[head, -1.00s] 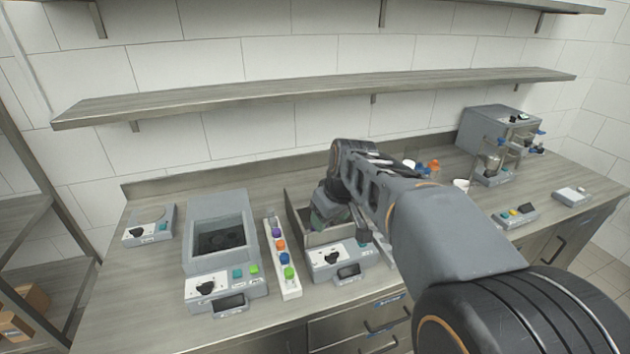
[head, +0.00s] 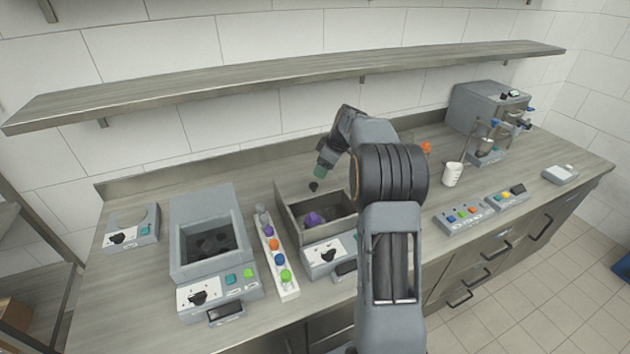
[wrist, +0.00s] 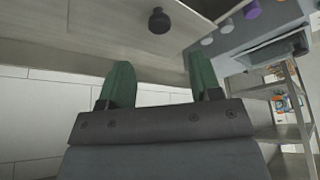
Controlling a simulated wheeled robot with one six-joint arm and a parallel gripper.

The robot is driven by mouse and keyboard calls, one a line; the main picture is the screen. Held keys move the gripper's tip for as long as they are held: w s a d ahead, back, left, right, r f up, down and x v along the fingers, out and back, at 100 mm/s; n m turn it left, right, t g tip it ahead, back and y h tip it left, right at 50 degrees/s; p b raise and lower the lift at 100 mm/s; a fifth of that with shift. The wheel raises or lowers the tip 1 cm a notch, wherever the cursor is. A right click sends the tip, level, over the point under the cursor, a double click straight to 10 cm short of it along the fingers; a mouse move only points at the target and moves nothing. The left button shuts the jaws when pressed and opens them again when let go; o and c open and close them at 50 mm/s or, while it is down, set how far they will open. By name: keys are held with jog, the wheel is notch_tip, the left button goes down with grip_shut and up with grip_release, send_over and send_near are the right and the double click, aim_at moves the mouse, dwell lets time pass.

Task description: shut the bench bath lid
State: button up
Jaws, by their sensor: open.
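The bench bath appears to be the steel-walled open box (head: 333,229) at the middle of the counter, with a purple-topped thing (head: 312,219) inside. A dark round knob (head: 314,186) shows at its back left; in the wrist view the knob (wrist: 159,20) stands on a pale flat panel (wrist: 120,14), apparently the lid. The lid's exact angle is hard to tell, but the box is uncovered. My gripper (head: 320,173) is just above the knob in the head view. In the wrist view its green fingers (wrist: 160,88) are apart and empty, clear of the knob.
A grey unit with a dark well (head: 207,243) and a white rack of coloured caps (head: 273,250) stand left of the box. A white cup (head: 452,174), button panels (head: 466,217) and a dispenser (head: 488,115) are to the right. A long shelf (head: 290,80) runs above.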

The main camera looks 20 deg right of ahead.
aim_at(314, 185)
jog(key=p+x, duration=0.1)
jog(key=x, duration=0.7)
jog(key=shift+p, duration=0.3)
jog(key=shift+c, duration=0.5)
grip_shut()
jog(key=shift+s+f, duration=0.1)
